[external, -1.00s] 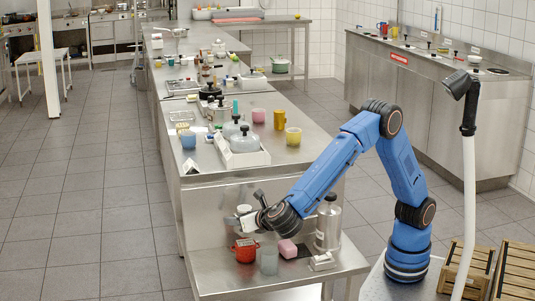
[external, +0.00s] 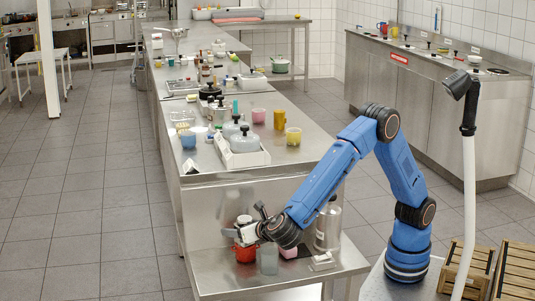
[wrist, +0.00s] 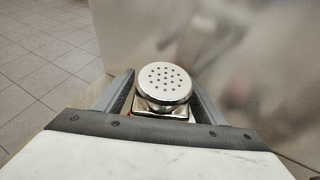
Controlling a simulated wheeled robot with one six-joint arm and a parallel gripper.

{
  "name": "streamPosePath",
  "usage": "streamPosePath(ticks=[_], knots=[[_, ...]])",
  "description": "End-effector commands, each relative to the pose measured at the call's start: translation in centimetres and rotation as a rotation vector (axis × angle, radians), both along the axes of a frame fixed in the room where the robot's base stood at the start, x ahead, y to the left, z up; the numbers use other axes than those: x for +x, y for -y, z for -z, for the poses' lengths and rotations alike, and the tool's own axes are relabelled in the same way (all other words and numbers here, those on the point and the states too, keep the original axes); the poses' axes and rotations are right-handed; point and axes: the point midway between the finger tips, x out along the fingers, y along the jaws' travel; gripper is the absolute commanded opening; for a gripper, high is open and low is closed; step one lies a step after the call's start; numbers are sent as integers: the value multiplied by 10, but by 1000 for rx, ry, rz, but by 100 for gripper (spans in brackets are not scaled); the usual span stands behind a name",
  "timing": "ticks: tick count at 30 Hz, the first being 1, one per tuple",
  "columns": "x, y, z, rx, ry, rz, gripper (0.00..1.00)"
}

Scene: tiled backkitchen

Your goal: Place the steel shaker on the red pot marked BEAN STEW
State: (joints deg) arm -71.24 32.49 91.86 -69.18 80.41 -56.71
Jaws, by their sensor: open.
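The steel shaker (wrist: 165,84), with a round perforated top, stands upright between the fingers of my gripper (external: 247,233) in the wrist view. The fingers are open, one on each side of it. In the external view the shaker's top (external: 244,219) shows just above my gripper. The red pot (external: 245,254) stands on the low steel shelf, directly below my gripper, which hides its upper part. The shaker is over the pot; its base is hidden, so contact is hard to see. The pot's marking is not readable.
On the low shelf (external: 215,284), a grey translucent cup (external: 268,260) stands close right of the pot. The shelf's front left is clear.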

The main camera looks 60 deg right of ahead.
Motion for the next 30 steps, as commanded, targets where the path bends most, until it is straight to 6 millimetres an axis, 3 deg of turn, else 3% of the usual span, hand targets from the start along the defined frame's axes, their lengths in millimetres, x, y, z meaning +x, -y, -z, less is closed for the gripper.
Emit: streamPosePath(ticks=[8,21,30], knots=[[-10,-5,-7,0,1,-2,64],[-79,-33,-38,2,1,-1,64],[-101,-42,-48,0,1,0,64]])
